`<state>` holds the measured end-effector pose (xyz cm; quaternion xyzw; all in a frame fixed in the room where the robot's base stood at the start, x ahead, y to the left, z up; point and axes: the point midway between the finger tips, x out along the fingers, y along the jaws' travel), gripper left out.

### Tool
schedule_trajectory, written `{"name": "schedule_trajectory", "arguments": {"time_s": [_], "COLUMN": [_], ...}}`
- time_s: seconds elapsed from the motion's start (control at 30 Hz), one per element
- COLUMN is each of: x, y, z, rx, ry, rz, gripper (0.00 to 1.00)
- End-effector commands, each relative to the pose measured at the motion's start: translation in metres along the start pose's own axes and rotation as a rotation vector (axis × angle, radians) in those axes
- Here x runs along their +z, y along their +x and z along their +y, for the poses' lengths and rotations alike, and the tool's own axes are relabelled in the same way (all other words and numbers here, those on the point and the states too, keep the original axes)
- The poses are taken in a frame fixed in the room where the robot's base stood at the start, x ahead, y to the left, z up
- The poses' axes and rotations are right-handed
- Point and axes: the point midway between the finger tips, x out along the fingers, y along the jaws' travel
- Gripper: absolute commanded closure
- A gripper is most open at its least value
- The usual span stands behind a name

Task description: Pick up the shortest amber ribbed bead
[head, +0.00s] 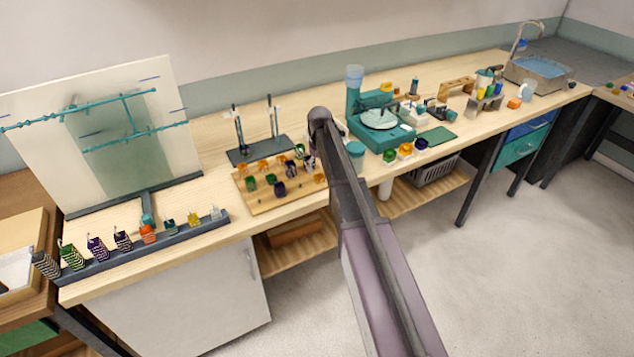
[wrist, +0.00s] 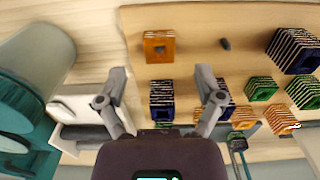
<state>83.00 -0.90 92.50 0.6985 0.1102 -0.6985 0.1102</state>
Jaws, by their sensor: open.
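Several amber ribbed beads stand on a wooden peg board (head: 262,203) with green and dark blue ones. In the wrist view one amber bead (wrist: 159,46) sits alone near the board's edge, beyond my fingertips, and shows a shallow ribbed side. Other amber beads (wrist: 277,121) are at the right, partly overlapped. My gripper (wrist: 161,76) is open and empty. A dark blue ribbed bead (wrist: 162,98) shows between its fingers, with no visible contact. In the head view my arm hides most of the gripper at the board's right end, where an amber bead (head: 320,179) shows.
A bare peg (wrist: 225,44) stands beside the lone amber bead. A teal machine (head: 385,130) is right of the board. A dark stand with rods (head: 258,150) is behind it. A dark rack (head: 185,233) with ribbed pieces lies front left.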

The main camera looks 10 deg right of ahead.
Motion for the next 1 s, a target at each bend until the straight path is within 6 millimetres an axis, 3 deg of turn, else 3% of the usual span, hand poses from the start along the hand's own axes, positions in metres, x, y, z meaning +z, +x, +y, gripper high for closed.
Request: {"name": "schedule_trajectory", "arguments": {"time_s": [0.43, 1.0], "x": [0.002, 0.002], "y": [0.035, 0.038], "z": [0.000, 0.000], "rx": [0.000, 0.000], "ry": [0.000, 0.000], "rz": [0.000, 0.000], "gripper": [0.14, 0.14]}}
